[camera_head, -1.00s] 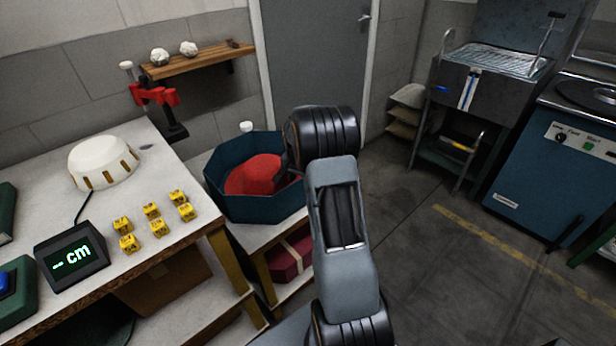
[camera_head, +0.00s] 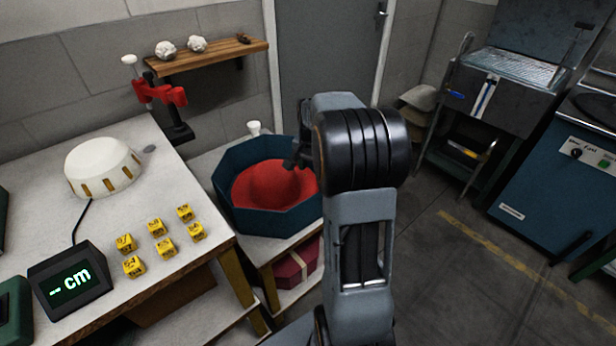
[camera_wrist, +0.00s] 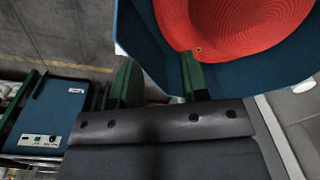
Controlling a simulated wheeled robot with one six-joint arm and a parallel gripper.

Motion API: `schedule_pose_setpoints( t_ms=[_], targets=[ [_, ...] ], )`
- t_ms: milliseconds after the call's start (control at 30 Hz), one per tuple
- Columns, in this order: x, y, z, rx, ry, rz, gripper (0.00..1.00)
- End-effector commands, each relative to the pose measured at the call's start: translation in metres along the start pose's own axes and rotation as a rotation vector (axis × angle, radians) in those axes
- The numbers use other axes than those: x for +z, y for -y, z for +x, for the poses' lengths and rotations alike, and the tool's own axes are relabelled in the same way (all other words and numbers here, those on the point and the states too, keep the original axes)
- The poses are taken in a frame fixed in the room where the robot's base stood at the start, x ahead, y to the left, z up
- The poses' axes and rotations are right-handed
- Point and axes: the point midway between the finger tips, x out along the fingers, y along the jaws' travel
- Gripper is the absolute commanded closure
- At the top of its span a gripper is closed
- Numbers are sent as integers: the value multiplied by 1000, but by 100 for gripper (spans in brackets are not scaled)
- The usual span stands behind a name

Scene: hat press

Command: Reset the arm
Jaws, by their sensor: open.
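My arm stands upright in the middle of the head view. My gripper (camera_wrist: 160,80) shows in the wrist view with two green fingers apart and nothing between them. In the head view only a dark part of it shows beside the box, behind my arm. A red hat (camera_head: 272,190) lies in a blue octagonal box (camera_head: 240,220). In the wrist view the red hat (camera_wrist: 225,20) and the blue box (camera_wrist: 152,55) are just beyond the fingers. The right finger overlaps the box rim in the picture; I cannot tell whether it touches.
A wooden shelf (camera_head: 208,58) is on the wall. Blue machines (camera_head: 550,180) stand at right. The floor between is clear.

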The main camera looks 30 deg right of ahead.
Motion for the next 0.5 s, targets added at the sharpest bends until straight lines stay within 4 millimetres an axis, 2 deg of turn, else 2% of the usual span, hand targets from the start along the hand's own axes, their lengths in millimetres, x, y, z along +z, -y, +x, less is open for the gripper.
schedule_pose_setpoints(
  t_ms=[33,200,500],
  targets=[
    [0,0,-11,-5,-7,0,59],
    [0,0,-28,-9,-14,-2,59],
    [0,0,-36,-9,-16,-13,59]
  ],
)
